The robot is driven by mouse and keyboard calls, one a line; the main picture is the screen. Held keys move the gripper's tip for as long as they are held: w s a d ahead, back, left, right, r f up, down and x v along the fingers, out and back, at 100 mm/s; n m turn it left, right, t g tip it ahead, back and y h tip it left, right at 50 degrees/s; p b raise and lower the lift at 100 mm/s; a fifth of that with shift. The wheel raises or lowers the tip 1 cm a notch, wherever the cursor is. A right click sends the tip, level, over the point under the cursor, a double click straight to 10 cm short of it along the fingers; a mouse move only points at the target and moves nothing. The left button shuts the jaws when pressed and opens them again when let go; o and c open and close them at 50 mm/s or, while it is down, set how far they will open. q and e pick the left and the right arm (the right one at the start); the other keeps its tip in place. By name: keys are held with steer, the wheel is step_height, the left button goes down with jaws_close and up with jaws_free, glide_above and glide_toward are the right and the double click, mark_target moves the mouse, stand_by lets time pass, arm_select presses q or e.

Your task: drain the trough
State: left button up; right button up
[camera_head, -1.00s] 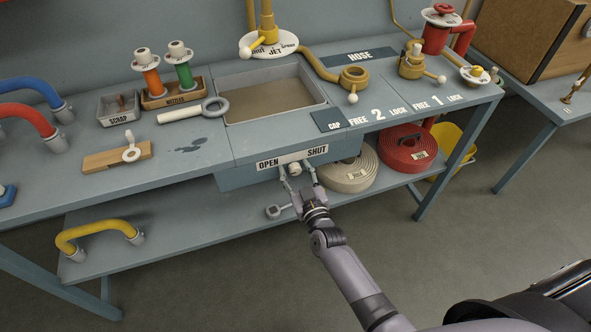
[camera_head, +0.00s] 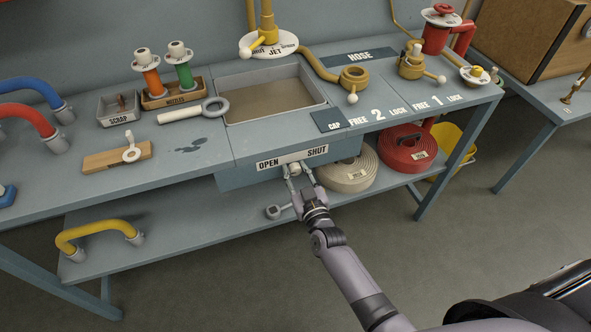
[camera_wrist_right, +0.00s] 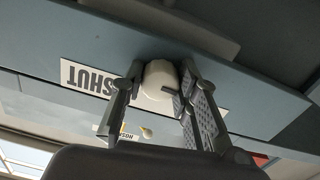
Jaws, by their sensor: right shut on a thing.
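The trough (camera_head: 228,122) is a grey-rimmed basin sunk in the bench top, with a brownish floor. On the bench front below it is a white plate (camera_head: 318,151) marked OPEN at left and SHUT at right. A pale round knob (camera_head: 295,169) sits below the plate's middle. It also shows in the right wrist view as a white knob (camera_wrist_right: 158,84). My right gripper (camera_head: 301,181) is shut on the knob, with one finger on each side of it in the wrist view. The handle's exact setting is hard to tell. My left gripper is not in view.
A grey valve-like fitting (camera_head: 273,212) is on the lower shelf beside my right gripper. A cream hose roll (camera_head: 349,173) and a red hose roll (camera_head: 407,150) lie to its right. A yellow pipe (camera_head: 97,232) lies at the shelf's left. The floor in front is clear.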

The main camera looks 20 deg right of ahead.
steer(key=m, duration=0.6)
steer(key=shift+m, duration=0.4)
steer(key=m, duration=0.5)
steer(key=shift+b, duration=0.3)
steer(key=shift+m, duration=0.4)
steer(key=o, duration=1.2)
steer(key=s, duration=1.2)
steer(key=shift+d, duration=0.2)
